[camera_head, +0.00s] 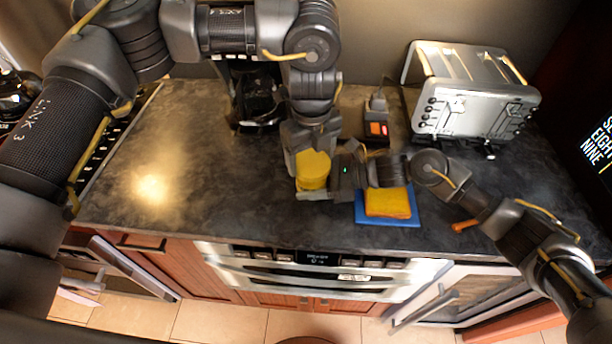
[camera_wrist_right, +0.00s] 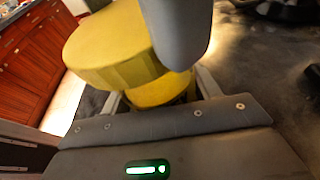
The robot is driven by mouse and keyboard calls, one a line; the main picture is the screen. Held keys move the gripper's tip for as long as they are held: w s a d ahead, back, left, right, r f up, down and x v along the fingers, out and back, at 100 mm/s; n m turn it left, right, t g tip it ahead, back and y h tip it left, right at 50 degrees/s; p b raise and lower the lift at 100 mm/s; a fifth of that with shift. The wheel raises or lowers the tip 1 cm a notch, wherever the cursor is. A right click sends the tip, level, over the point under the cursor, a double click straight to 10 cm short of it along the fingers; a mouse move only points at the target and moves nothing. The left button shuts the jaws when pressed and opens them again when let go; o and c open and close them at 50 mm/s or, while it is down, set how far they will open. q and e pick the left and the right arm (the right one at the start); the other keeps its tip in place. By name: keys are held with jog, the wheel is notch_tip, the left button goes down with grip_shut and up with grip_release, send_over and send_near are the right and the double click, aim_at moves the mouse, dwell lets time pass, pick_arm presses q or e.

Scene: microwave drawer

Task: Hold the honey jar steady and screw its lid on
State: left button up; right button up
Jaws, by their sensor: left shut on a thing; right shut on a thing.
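The yellow lid (camera_head: 314,166) shows in the middle of the head view, at the front part of the dark counter. In the right wrist view the lid (camera_wrist_right: 110,45) is a wide yellow disc over the narrower yellow honey jar (camera_wrist_right: 160,90). My left gripper (camera_head: 305,165) comes down from above and is shut on the lid; one grey finger covers its right part in the wrist view. My right gripper (camera_wrist_right: 158,95) reaches in from the right, low down, and is shut on the jar. The jar is mostly hidden. I cannot tell whether the lid is seated on it.
A yellow sponge (camera_head: 387,203) lies on a blue mat (camera_head: 403,221) just right of the jar. A silver toaster (camera_head: 470,95) stands at the back right, and a dark coffee maker (camera_head: 255,100) behind the jar. The counter (camera_head: 190,160) is clear to the left.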

pick_arm(q)
jog(key=m, duration=0.6)
jog(key=shift+s+a+f+m, duration=0.3)
jog(key=m, duration=0.7)
jog(key=shift+w, duration=0.1)
jog(key=shift+c, duration=0.2)
jog(key=o, duration=0.8)
jog(key=shift+o, duration=0.7)
jog(key=shift+w+d+r, duration=0.1)
jog(key=shift+w, duration=0.05)
jog(key=n, duration=0.4)
jog(key=shift+n, duration=0.4)
